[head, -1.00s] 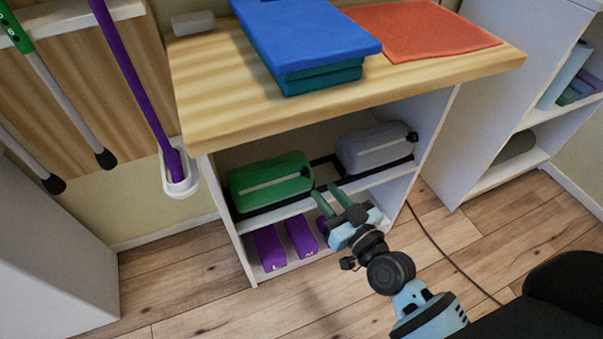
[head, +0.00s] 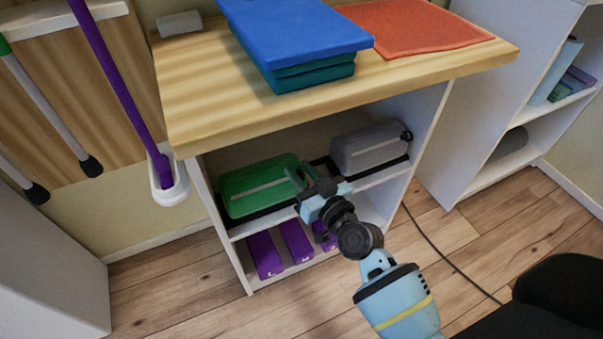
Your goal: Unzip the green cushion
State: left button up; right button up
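The green cushion (head: 250,202) lies on the upper shelf of the cabinet, on the left side. A pale zip strip runs along its front face. My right gripper (head: 300,174) is at the right end of the green cushion, with its fingers pointing at it. The fingers look apart, with nothing clearly between them. The gripper hides the cushion's right end, so the zip pull there cannot be made out, nor whether the fingers touch it. My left gripper is not in view.
A grey cushion (head: 368,149) lies to the right on the same shelf (head: 378,178). Purple blocks (head: 265,255) stand on the shelf below. Blue and teal mats (head: 300,35) and an orange cloth (head: 415,27) lie on the wooden top (head: 215,100), which overhangs the shelf.

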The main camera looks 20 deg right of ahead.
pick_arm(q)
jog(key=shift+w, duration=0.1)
pick_arm(e)
jog(key=shift+c, duration=0.2)
grip_shut()
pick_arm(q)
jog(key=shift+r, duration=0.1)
pick_arm(e)
jog(key=shift+a, duration=0.1)
